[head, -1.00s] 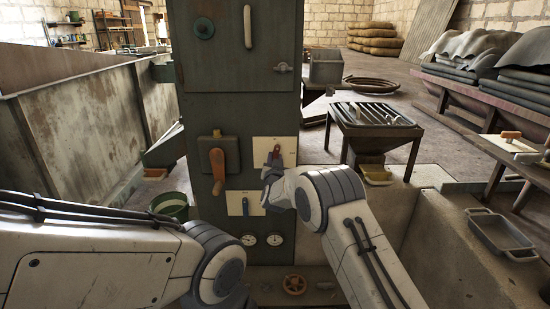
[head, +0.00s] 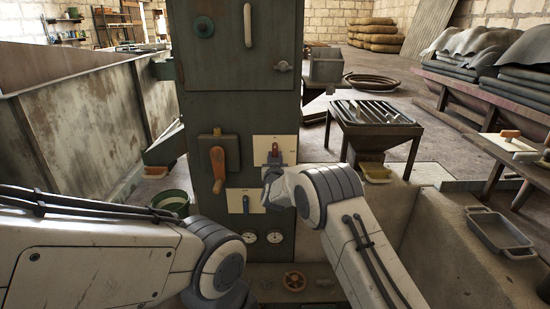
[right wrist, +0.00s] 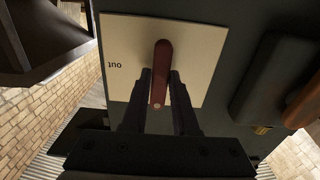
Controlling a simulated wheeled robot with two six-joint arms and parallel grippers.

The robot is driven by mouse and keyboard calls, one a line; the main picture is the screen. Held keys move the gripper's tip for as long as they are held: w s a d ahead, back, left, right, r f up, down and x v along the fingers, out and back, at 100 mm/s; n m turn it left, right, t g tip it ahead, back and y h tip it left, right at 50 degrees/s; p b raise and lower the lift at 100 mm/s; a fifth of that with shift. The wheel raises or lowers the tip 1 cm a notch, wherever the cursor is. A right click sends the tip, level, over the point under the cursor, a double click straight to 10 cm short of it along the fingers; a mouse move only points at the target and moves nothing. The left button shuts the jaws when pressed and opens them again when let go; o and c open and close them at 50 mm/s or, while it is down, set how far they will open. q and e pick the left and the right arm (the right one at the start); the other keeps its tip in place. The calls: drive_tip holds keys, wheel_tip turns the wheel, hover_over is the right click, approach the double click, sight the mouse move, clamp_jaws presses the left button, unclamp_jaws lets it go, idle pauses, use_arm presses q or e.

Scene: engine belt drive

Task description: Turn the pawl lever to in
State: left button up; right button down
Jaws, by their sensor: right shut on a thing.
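The pawl lever is a dark red handle (head: 275,149) on the upper cream plate (head: 288,145) of the green cabinet. In the right wrist view the lever (right wrist: 161,60) points along the gripper, and the plate (right wrist: 205,60) carries an upside-down "OUT" at its left. My right gripper (head: 273,163) is at the lever's lower end. In the right wrist view its two fingers (right wrist: 161,80) lie on either side of the lever, shut on it. No "IN" mark is readable. My left arm is in at lower left; its gripper does not show.
An orange-handled crank (head: 218,170) is left of the plate. A grated stand (head: 374,122) is to the right.

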drive_tip(key=c, duration=0.9)
unclamp_jaws()
drive_tip(key=shift+f, duration=0.2)
drive_tip(key=shift+o, duration=0.9)
drive_tip(key=shift+r, duration=0.1)
drive_tip(key=shift+s, duration=0.15)
drive_tip(key=s, duration=1)
drive_tip(key=shift+s, duration=0.1)
